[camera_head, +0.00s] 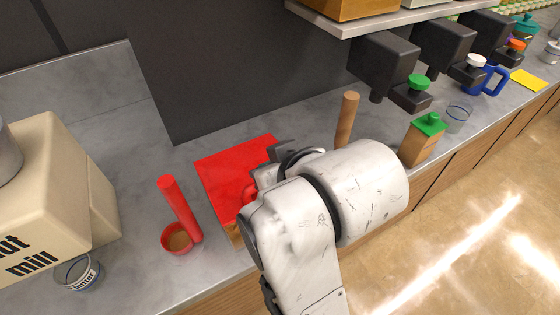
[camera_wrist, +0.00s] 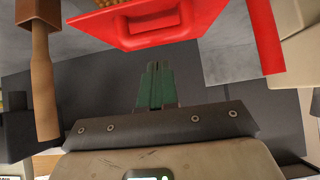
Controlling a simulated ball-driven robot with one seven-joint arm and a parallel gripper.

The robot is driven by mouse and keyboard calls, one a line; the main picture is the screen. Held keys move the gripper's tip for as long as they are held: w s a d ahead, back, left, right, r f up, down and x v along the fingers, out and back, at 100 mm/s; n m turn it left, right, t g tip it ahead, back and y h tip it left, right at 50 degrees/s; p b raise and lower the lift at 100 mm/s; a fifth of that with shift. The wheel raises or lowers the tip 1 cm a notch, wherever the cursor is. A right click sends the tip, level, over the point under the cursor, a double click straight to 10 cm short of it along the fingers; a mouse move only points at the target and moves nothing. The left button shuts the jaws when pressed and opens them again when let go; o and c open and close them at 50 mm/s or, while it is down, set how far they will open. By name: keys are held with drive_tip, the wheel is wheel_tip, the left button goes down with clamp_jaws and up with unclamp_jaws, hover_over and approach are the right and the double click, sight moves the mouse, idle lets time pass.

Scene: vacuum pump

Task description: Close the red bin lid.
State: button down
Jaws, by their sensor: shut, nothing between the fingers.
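The red bin lid (camera_head: 222,172) is a flat red panel on a wood-coloured bin at the counter's back, partly covered by my arm. In the wrist view the lid (camera_wrist: 190,28) fills the top middle, with a red handle on it. A grainy brown patch shows at the picture's top edge by the lid. I cannot tell how far the lid is raised. My gripper (camera_wrist: 157,88) has green fingers pressed together and empty, pointing toward the lid with a visible gap in the picture. In the head view its fingertips are hidden behind my arm.
A red scoop (camera_head: 180,212) stands left of the bin and a wooden-handled scoop (camera_head: 346,118) right of it. A cream mill (camera_head: 45,190) and a glass jar (camera_head: 78,274) are at left. Black dispensers (camera_head: 385,60) and a green-topped box (camera_head: 424,140) are at right.

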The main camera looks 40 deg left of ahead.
drive_tip(key=shift+f, duration=1.1)
drive_tip(key=f, duration=0.1)
drive_tip(key=f+b, duration=0.1)
drive_tip(key=d+f, duration=0.1)
drive_tip(key=shift+s+d+f+t+y, duration=0.1)
drive_tip(key=shift+s+f+t+y, duration=0.2)
drive_tip(key=shift+y, duration=0.1)
drive_tip(key=shift+r, duration=0.1)
